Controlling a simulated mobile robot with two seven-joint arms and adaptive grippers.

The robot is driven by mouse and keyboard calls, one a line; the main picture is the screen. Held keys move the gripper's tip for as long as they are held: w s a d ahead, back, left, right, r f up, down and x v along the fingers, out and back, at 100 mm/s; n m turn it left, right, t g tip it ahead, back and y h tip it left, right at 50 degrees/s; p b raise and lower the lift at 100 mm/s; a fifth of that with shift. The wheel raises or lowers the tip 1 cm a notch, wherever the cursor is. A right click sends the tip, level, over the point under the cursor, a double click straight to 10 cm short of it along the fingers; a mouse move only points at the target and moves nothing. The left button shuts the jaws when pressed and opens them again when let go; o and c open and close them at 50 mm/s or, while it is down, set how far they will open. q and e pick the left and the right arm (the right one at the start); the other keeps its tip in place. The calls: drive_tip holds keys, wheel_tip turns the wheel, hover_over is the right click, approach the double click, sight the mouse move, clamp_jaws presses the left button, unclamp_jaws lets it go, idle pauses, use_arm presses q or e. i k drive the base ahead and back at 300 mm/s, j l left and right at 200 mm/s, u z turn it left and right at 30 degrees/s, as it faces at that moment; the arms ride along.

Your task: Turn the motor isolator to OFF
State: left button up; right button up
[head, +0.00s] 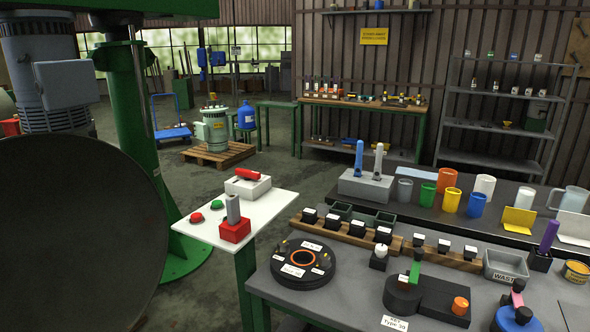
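A pale box with a red handle (248,174) on top sits at the back of a small white-topped table (272,204). It looks like the motor isolator. The handle lies roughly crosswise over the box, tilted a little in the picture. I cannot read any ON or OFF marking on it. In front of it on the same top are a green button (218,205), a red button (197,217) and a red block (235,231) with a grey cylinder standing in it. Neither of my grippers shows in the head view.
A green column (138,130) and a large dark disc (75,235) fill the left side. A grey workbench (345,300) with a round black fixture (303,264), cups and blocks stands at right, close to the white-topped table. The floor behind that table is open.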

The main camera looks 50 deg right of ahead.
sight(248, 175)
drive_tip(key=z, duration=1.6)
drive_tip(key=i+j+z, duration=0.3)
drive_tip(key=j, duration=0.3)
drive_tip(key=i+j+z, duration=0.3)
drive_tip(key=j, duration=0.35)
drive_tip(key=i+j+z, duration=0.15)
drive_tip(key=j, duration=0.25)
drive_tip(key=i+j+z, duration=0.15)
drive_tip(key=j, duration=0.2)
